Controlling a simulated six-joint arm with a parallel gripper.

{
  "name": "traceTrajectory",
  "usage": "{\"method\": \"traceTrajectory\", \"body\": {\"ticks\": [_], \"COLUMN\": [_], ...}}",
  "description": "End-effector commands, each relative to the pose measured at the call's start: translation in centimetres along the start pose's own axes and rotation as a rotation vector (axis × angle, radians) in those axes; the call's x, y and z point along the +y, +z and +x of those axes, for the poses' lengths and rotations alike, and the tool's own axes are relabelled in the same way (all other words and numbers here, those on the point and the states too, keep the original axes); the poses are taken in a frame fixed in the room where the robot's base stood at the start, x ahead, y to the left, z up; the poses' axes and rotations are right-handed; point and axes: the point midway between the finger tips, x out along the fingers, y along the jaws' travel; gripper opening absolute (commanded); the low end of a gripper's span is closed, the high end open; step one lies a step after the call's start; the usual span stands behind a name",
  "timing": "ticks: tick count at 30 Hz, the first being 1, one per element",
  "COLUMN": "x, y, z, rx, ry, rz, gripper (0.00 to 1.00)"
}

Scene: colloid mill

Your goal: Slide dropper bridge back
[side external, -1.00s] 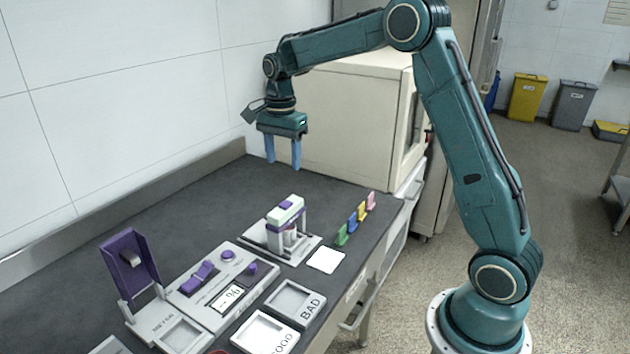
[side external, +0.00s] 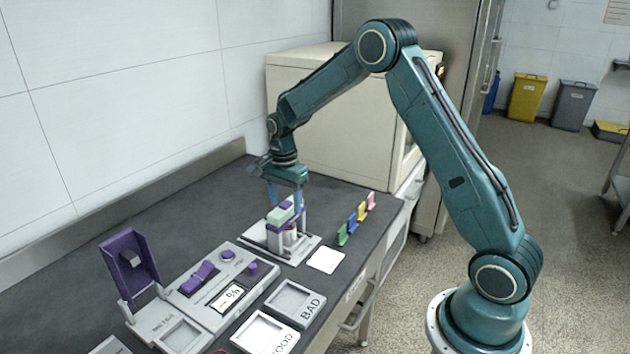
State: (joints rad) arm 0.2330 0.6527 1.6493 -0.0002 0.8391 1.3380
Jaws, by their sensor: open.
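The dropper bridge (side external: 279,217) is a pale block with a purple top piece, standing on a white base plate (side external: 253,235) with upright posts. My gripper (side external: 285,206) is right over it, with its blue fingers pointing down. The fingers reach down to the bridge's top and appear to be on either side of it. The gripper is open; I cannot tell whether the fingers touch the bridge. The gripper hides part of the purple top.
Green, blue, yellow and pink clips (side external: 355,218) stand to the right. A white square card (side external: 325,260) lies in front. A purple-buttoned panel (side external: 215,285), a raised purple flap (side external: 130,265) and a tray marked BAD (side external: 293,302) are nearer. A large beige box (side external: 335,125) stands behind.

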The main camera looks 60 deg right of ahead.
Motion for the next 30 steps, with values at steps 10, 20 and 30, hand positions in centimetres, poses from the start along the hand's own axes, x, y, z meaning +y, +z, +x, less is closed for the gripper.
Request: {"method": "traceTrajectory", "body": {"ticks": [10, 20, 30], "x": [0.03, 0.03, -0.75], "y": [0.01, 0.0, -0.03], "z": [0.74, 0.71, 0.67], "rx": [0.0, 0.0, 0.0], "ry": [0.001, 0.001, -0.001], "rz": [0.0, 0.0, 0.0], "gripper": [0.56, 0.09, 0.0]}}
